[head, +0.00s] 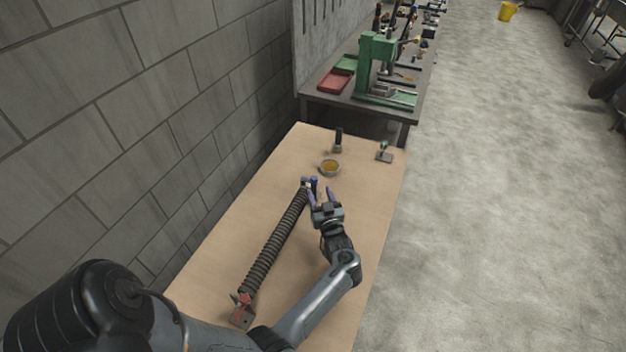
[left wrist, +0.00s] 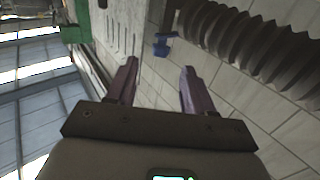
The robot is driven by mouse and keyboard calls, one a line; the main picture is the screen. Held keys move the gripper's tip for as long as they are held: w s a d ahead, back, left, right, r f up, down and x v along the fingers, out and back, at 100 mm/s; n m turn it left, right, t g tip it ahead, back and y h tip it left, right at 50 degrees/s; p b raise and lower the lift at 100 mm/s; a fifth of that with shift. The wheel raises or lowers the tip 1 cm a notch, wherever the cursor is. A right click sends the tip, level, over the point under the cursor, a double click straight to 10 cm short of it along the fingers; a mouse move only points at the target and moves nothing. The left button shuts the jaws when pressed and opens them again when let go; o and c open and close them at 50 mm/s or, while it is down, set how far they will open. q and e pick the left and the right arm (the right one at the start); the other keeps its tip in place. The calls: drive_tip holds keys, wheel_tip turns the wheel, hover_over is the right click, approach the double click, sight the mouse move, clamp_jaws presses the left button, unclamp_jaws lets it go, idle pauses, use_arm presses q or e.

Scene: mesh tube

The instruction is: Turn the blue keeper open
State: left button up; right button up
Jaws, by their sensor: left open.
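The dark ribbed tube (head: 274,244) runs along the wooden table, also crossing the upper right of the left wrist view (left wrist: 250,45). The small blue keeper (head: 314,182) is at the tube's far end. It also shows as a blue piece in the left wrist view (left wrist: 160,45), beyond the fingertips and roughly between them in the picture. My left gripper (head: 320,194) has purple fingers, spread apart and empty, close to the keeper; I cannot tell if it touches. Whether the keeper is turned is too small to tell. My right gripper is not in view.
A red piece on a bracket (head: 243,299) is at the tube's near end. A bowl with yellowish contents (head: 330,168), a dark upright object (head: 338,140) and a small metal stand (head: 384,152) are behind. The table (head: 222,262) is bare beside the tube; a wall stands left.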

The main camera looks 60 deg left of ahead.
sight(315, 182)
use_arm(q)
drive_tip(key=b+x, duration=0.3)
drive_tip(key=x, duration=0.5)
drive_tip(key=shift+f, duration=0.1)
drive_tip(key=shift+b+x, duration=0.55)
drive_tip(key=shift+x, duration=0.3)
drive_tip(key=shift+c, duration=0.4)
